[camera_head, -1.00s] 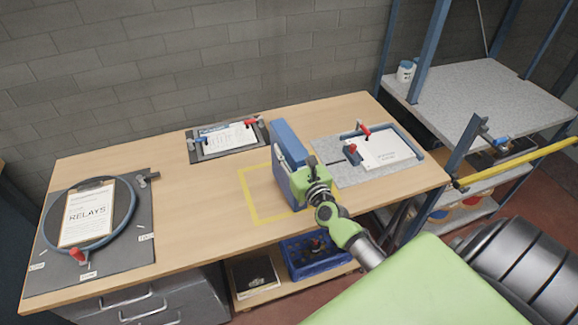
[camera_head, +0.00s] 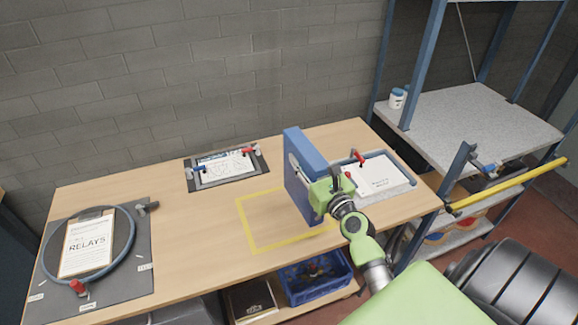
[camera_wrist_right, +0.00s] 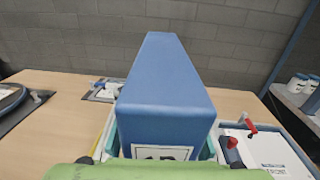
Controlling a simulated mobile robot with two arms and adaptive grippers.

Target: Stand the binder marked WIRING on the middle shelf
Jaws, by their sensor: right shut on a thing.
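A thick blue binder (camera_head: 306,150) stands upright above the right part of the workbench, near the yellow taped square. My right gripper (camera_head: 332,188) is shut on its near side. In the right wrist view the binder (camera_wrist_right: 165,85) fills the middle, between the fingers (camera_wrist_right: 163,145). A white label with dark letters shows at its lower end, cut off by my gripper, so I cannot read it. The grey speckled middle shelf (camera_head: 480,125) of the blue-posted rack is at the right, with clear space on it. My left gripper is out of view.
White jars (camera_head: 397,98) stand at the middle shelf's left edge. Blue rack posts (camera_head: 422,65) and a yellow bar (camera_head: 505,186) border the shelf. A clamped white booklet (camera_head: 378,178) lies right of the binder. A RELAYS clipboard (camera_head: 86,245) lies at the bench's left.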

